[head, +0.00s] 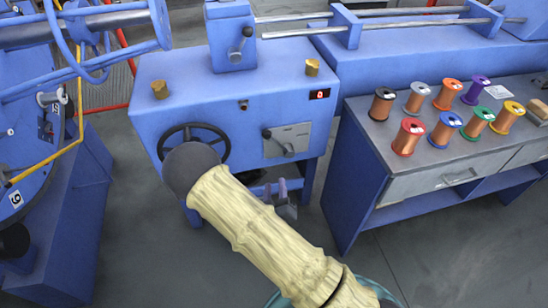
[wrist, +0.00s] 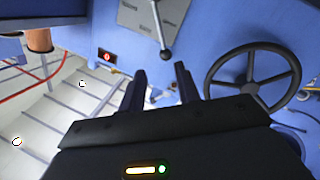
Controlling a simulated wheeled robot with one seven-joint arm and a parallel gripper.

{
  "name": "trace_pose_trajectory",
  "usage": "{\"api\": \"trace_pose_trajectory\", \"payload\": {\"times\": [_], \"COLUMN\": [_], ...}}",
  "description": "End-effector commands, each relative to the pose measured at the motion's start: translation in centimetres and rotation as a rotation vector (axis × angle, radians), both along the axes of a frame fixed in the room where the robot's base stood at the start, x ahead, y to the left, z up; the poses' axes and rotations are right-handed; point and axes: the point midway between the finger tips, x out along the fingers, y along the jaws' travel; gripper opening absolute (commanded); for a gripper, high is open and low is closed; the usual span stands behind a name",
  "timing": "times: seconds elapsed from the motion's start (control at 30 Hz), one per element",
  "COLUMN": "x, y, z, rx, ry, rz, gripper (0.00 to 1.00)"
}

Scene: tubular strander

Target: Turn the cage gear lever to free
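A grey plate (head: 296,136) on the front of the blue machine carries a lever (head: 278,141) with a dark round knob, slanting down to the right. In the wrist view the lever (wrist: 160,28) hangs from the top edge with its knob just beyond my fingertips. A second dark-knobbed lever (head: 240,43) is on the upper blue box. I cannot read which one is marked as the cage gear lever. My gripper (head: 281,188) is below the plate, apart from the lever. In the wrist view my gripper (wrist: 160,74) has its fingers apart with nothing between them.
A black handwheel (head: 193,145) is left of the plate; the wrist view shows it close right of my fingers (wrist: 253,76). A red display (head: 319,94) is above the plate. A blue bench (head: 372,150) with several wire spools stands at right. Grey floor between is clear.

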Motion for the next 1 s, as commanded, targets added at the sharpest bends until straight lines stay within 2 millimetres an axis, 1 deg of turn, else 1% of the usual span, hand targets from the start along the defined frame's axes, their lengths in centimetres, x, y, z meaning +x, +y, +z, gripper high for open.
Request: {"api": "trace_pose_trajectory", "payload": {"times": [0.03, 0.37, 0.53, 0.67, 1.0], "x": [-0.2, -0.3, 0.5, 2.0, 7.9], "y": [0.2, 0.3, 0.4, 0.4, 0.6], "z": [-0.5, -0.2, -0.2, -0.2, -0.2], "rx": [-0.012, -0.017, -0.014, -0.012, -0.013], "ry": [-0.017, -0.029, -0.029, -0.03, -0.03], "rz": [0.013, 0.019, 0.017, 0.016, 0.017], "gripper": [0.33, 0.33, 0.33, 0.33, 0.33]}}
